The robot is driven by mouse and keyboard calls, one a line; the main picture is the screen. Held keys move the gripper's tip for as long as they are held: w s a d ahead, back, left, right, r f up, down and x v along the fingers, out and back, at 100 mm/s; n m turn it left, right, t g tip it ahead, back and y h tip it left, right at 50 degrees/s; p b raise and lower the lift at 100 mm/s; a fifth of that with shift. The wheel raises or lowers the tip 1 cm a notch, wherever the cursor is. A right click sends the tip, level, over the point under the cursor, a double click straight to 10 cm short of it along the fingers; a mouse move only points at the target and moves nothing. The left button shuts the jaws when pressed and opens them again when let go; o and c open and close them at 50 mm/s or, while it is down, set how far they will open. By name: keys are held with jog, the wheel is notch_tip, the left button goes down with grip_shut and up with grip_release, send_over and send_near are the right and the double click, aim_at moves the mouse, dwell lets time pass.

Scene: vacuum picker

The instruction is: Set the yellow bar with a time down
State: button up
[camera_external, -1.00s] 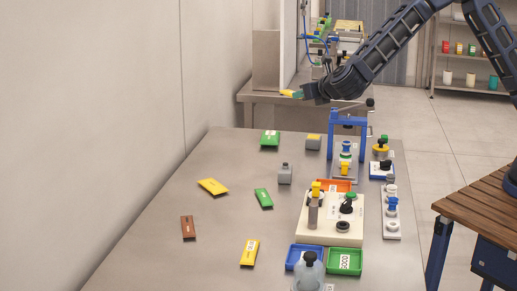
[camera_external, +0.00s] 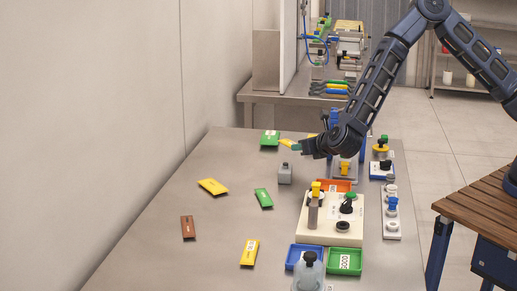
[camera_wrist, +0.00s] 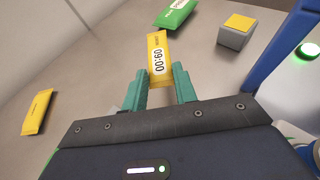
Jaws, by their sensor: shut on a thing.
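My gripper (camera_external: 297,147) is shut on a yellow bar (camera_external: 286,143) above the far part of the steel table. In the wrist view, the held yellow bar (camera_wrist: 158,48) shows a white label with time-like digits and sticks out from between the teal fingers of my gripper (camera_wrist: 163,84). Another yellow bar (camera_external: 213,187) lies at the left of the table, and one more yellow bar (camera_external: 249,253) with a label lies nearer the camera. Whether the held bar touches the table cannot be told.
A green bar (camera_external: 270,138) lies just beyond the gripper. A grey block with yellow top (camera_wrist: 236,32) and a blue frame (camera_wrist: 285,65) stand to the right. A grey bottle-like piece (camera_external: 285,174) stands nearby. A smaller green bar (camera_external: 263,198) and brown bar (camera_external: 188,228) lie left; bare table surrounds them.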

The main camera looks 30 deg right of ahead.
aim_at(302, 169)
jog(key=shift+f, duration=2.2)
jog(key=shift+f, duration=0.6)
jog(key=o, duration=1)
jog(key=shift+c, duration=0.2)
jog(key=shift+r, duration=0.6)
jog(key=v, duration=1.2)
